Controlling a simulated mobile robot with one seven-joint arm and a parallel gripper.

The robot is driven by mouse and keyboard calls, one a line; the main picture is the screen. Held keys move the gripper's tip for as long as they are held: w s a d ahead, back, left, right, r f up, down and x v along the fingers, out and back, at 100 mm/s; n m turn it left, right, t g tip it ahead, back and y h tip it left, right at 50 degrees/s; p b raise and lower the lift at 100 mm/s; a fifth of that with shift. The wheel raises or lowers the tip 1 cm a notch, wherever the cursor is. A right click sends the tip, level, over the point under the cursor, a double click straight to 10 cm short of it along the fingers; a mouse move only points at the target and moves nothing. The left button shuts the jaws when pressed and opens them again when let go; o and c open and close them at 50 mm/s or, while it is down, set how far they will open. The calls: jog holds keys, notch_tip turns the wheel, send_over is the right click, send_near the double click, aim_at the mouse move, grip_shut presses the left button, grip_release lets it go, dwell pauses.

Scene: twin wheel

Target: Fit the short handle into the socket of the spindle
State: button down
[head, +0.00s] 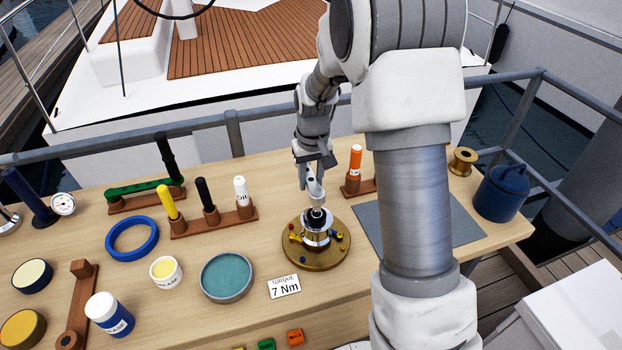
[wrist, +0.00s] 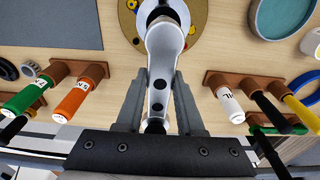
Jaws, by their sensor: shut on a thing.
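My gripper (head: 315,165) is shut on a silver-white handle (head: 315,188) with dark round holes along its arm. In the wrist view my gripper (wrist: 158,80) has a finger on each side of the handle (wrist: 164,65). The spindle (head: 317,238) is a shiny metal drum with a black top, standing on a round brass base (head: 290,258). The handle's far end is right at the spindle's top. The handle and my gripper hide the socket, so I cannot tell whether the end is in it or just above.
Wooden racks hold yellow, black and white tubes (head: 240,192) to the left and an orange tube (head: 355,160) behind right. A teal-topped tin (head: 227,277), a 7 Nm card (head: 284,287) and a grey mat (head: 450,222) lie near. A green handle (head: 140,187) lies at the back left.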

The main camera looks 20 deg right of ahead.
jog(key=shift+f+b, duration=1.5)
jog(key=shift+f, duration=0.4)
jog(key=shift+c, duration=2.2)
grip_release()
notch_tip(320, 180, up, 18)
jog(key=f, duration=0.1)
send_over(313, 183)
jog(key=shift+r+p, duration=0.25)
jog(key=shift+p, duration=0.05)
jog(key=s+a+r+t, duration=0.1)
jog(key=s+r+t, duration=0.1)
jog(key=s, duration=1)
jog(key=s+r+t, duration=0.1)
jog(key=s+t, duration=0.1)
jog(key=s, duration=1.1)
jog(key=shift+a+r+m+t, duration=0.3)
jog(key=shift+a+r, duration=0.05)
jog(key=shift+r, duration=0.05)
